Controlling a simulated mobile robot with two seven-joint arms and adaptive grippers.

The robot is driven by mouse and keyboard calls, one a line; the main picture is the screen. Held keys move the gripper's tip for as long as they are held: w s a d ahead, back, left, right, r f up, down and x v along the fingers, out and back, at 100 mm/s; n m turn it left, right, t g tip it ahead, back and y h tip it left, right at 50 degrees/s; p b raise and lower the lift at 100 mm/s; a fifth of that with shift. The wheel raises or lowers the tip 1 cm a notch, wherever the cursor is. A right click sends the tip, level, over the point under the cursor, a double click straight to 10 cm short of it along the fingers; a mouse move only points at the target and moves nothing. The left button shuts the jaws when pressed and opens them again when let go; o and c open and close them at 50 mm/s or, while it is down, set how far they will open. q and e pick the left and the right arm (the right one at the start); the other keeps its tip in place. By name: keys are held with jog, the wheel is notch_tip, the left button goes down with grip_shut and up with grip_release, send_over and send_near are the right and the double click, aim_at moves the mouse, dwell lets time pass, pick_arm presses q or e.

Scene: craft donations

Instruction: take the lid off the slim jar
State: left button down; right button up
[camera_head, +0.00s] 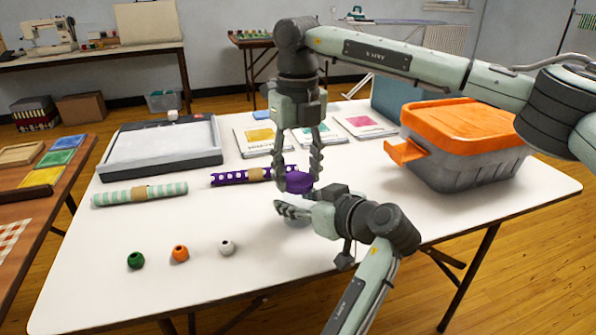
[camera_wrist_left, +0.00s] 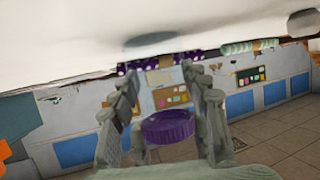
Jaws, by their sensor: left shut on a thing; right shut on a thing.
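The slim jar's purple lid (camera_head: 298,182) is between the fingers of my right gripper (camera_head: 297,184), which points straight down and is shut on it. The lid also shows in the left wrist view (camera_wrist_left: 168,127), in an upside-down picture. My left gripper (camera_head: 284,209) comes in low and level, just below the lid, and is shut on the jar. In the left wrist view its fingers (camera_wrist_left: 160,82) stand either side of the lid. The jar's body is mostly hidden by the left gripper. I cannot tell whether lid and jar still touch.
A grey crate with an orange lid (camera_head: 463,122) stands close on the right. A purple dotted roll (camera_head: 232,177) lies just behind left. A striped roll (camera_head: 140,193), a grey flat device (camera_head: 160,147) and green (camera_head: 135,260), orange (camera_head: 180,253) and white (camera_head: 227,247) beads are further left.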

jog(key=n, duration=1.5)
jog(key=shift+n, duration=0.3)
jog(key=n, duration=1.4)
jog(key=shift+r, duration=0.2)
jog(key=shift+r, duration=1)
